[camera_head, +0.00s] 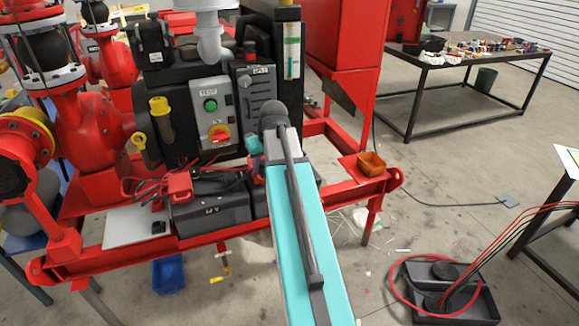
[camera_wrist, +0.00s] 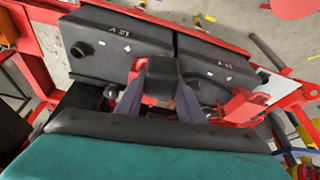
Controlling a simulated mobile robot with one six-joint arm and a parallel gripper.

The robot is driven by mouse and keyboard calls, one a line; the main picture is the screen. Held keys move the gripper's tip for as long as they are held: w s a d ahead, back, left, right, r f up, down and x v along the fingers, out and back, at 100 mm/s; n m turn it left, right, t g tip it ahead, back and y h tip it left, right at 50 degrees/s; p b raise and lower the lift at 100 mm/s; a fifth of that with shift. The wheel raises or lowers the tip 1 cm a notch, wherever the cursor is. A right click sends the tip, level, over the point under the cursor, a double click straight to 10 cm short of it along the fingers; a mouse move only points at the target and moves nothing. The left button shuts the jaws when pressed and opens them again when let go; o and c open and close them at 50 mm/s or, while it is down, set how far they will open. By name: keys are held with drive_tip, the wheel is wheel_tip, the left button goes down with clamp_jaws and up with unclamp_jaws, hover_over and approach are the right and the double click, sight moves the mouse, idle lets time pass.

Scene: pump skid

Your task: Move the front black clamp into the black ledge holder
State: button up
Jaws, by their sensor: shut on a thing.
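My gripper (camera_wrist: 161,72) shows in the wrist view with its two dark fingers on either side of a black block-like piece, which looks like the black clamp (camera_wrist: 163,84). It is shut on this piece, above the near edge of the batteries. In the head view my arm hides the gripper and the held piece. A small black piece (camera_head: 158,228) stands on a pale plate on the red ledge at left; it also shows in the wrist view (camera_wrist: 263,75). I cannot tell whether it is the black ledge holder.
Black batteries (camera_head: 210,207) sit on the red skid ledge. A red clamp (camera_head: 180,185) with red cables lies on them; it shows in the wrist view too (camera_wrist: 243,106). The control box (camera_head: 212,112) stands behind.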

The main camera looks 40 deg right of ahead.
drive_tip(key=w+a+r+n, duration=0.1)
drive_tip(key=w+a+r, duration=0.1)
drive_tip(key=a, duration=0.9)
drive_tip(key=w+a+r, duration=0.2)
drive_tip(key=a+r, duration=0.1)
drive_tip(key=a, duration=0.9)
drive_tip(key=w+a+r+n+y, duration=0.1)
drive_tip(key=w+a+r, duration=0.1)
drive_tip(key=a, duration=0.9)
drive_tip(key=shift+w+a+r+n, duration=0.25)
drive_tip(key=shift+w+a+n, duration=0.05)
drive_tip(key=shift+w+a, duration=0.1)
